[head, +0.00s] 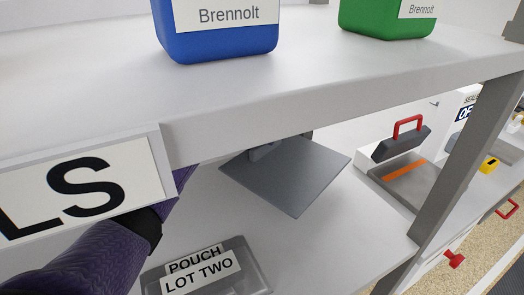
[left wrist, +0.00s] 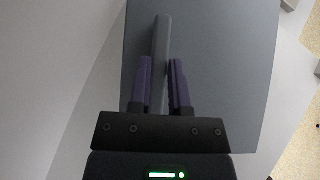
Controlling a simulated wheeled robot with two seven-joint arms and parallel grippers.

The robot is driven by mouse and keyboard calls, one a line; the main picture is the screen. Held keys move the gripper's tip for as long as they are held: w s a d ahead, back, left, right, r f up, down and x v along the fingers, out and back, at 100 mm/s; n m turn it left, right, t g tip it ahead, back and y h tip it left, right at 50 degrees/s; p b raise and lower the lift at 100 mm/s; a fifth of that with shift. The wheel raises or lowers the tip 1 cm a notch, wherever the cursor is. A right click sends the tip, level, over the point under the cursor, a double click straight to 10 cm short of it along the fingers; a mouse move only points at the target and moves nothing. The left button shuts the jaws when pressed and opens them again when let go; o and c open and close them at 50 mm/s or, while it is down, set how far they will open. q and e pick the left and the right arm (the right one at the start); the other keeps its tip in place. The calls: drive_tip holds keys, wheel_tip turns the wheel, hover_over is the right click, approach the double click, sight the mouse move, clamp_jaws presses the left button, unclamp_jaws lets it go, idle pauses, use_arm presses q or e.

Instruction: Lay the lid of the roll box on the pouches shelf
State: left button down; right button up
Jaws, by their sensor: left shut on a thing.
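The lid, a flat dark grey plate (head: 290,178), is above the lower shelf in the head view. It also fills much of the left wrist view (left wrist: 225,70). My left gripper (left wrist: 161,65) is shut on the lid's raised grey bar handle (left wrist: 161,38), with a purple finger on each side of it. In the head view my purple left arm reaches in under the upper board, which hides the gripper. The lower white shelf (head: 330,245) lies under the lid; I cannot tell whether they touch. My right gripper is not in view.
A clear box labelled POUCH LOT TWO (head: 205,272) stands at the front of the lower shelf. The upper board (head: 330,85) carries a blue bin (head: 215,30) and a green bin (head: 385,18). A grey post (head: 450,170) stands at right, with a red-handled device (head: 402,145) beyond.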

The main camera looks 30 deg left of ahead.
sight(263, 154)
use_arm(q)
wheel_tip(263, 154, down, 3)
drive_tip(key=shift+f+b, duration=0.15)
drive_tip(key=shift+b, duration=0.35)
drive_tip(key=shift+f, duration=0.1)
drive_tip(key=c, duration=1)
unclamp_jaws()
drive_tip(key=o, duration=0.4)
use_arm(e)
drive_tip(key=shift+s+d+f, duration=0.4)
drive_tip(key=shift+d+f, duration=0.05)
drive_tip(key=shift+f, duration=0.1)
